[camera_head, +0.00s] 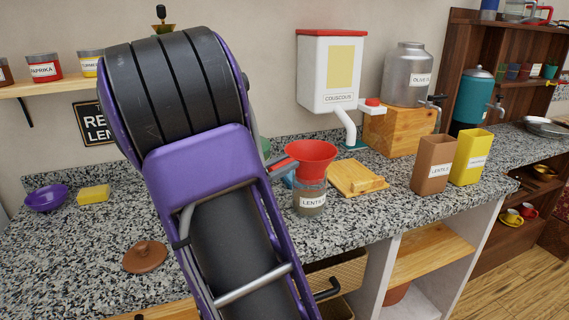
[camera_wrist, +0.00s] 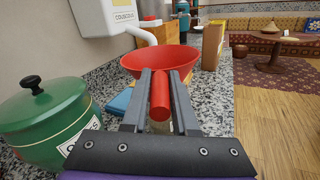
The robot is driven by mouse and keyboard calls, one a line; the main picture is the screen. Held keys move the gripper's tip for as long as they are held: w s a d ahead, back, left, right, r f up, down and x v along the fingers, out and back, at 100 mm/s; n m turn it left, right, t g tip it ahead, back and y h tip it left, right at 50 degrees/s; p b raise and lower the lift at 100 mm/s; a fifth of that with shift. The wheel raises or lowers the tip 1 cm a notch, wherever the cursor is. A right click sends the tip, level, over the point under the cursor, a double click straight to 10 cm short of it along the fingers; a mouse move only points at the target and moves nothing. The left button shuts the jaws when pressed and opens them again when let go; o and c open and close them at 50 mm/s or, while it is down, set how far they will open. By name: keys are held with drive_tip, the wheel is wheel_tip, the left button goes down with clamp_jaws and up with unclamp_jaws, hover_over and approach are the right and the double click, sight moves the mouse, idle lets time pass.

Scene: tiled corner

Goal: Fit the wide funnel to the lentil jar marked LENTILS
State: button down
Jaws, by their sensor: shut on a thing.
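The wide red funnel (camera_head: 311,156) is upright over the mouth of the glass jar marked LENTILS (camera_head: 310,198). Its cone meets the jar's top in the head view, but I cannot tell whether it is fully seated. My gripper (camera_head: 284,165) is to the left of the funnel, shut on its red handle. In the wrist view the handle lies between the two fingers of my gripper (camera_wrist: 160,76), with the funnel bowl (camera_wrist: 160,60) just beyond. The funnel's spout is hidden, and the jar is mostly hidden behind the fingers in the wrist view.
A wooden board (camera_head: 357,179) lies right of the jar; a brown carton (camera_head: 432,165) and yellow carton (camera_head: 470,157) stand farther right. The white couscous dispenser (camera_head: 330,72) hangs behind. A green pot (camera_wrist: 45,120) is close on the left. A brown lid (camera_head: 145,257) lies on the left counter.

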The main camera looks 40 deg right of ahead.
drive_tip(key=shift+f+b, duration=0.7)
drive_tip(key=shift+f, duration=0.35)
drive_tip(key=c, duration=0.6)
unclamp_jaws()
drive_tip(key=s+a+p, duration=0.1)
drive_tip(key=s+a, duration=0.1)
drive_tip(key=a, duration=1.5)
drive_tip(key=shift+s+a, duration=0.15)
